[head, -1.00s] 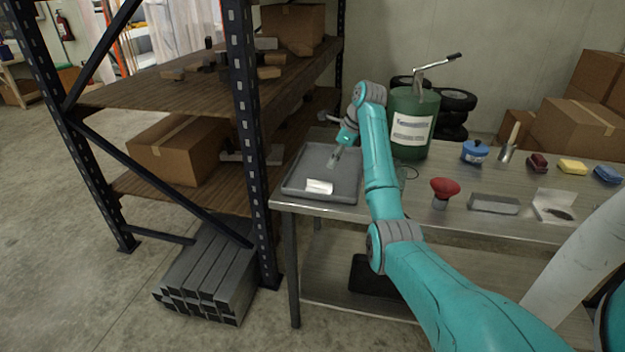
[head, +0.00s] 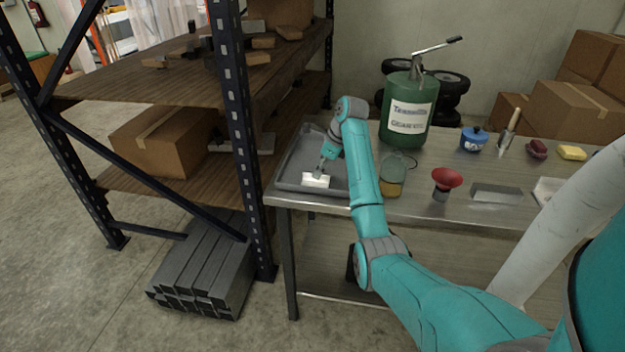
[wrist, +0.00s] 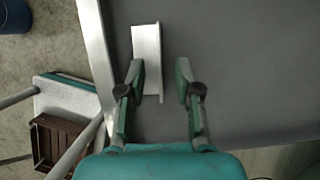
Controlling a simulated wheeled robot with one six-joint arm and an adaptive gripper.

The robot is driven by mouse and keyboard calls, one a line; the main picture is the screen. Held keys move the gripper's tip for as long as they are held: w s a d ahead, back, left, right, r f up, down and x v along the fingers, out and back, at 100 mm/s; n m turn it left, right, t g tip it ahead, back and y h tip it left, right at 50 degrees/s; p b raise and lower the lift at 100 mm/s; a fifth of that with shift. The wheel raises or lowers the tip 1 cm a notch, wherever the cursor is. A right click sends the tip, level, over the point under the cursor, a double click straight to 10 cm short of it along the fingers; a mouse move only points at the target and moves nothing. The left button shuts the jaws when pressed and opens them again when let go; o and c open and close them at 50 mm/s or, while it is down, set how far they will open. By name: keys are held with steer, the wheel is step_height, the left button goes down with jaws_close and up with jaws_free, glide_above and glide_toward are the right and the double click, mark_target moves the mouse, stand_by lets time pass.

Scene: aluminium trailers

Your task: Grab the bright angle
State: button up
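The bright angle (head: 316,180) is a short, shiny pale metal piece. It lies in a grey tray (head: 290,170) at the left end of the metal table. In the wrist view the angle (wrist: 147,50) lies lengthwise along the picture near the tray's bright edge. My gripper (wrist: 160,72) is open, with its two fingers apart. The left finger overlaps the lower part of the angle in the picture; the right finger stands over bare tray floor. In the head view my gripper (head: 320,172) is right at the angle. I cannot tell whether a finger touches it.
A green drum with a hand pump (head: 408,112) stands behind my arm. A jar of amber liquid (head: 391,180), a red funnel-like item (head: 445,181) and a grey block (head: 496,193) stand right of the arm. A shelf post (head: 233,130) rises close left of the tray.

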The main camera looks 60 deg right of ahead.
mark_target(315, 181)
steer(key=shift+x, duration=0.9)
steer(key=shift+f, duration=0.2)
steer(key=shift+c, duration=0.2)
jaws_close()
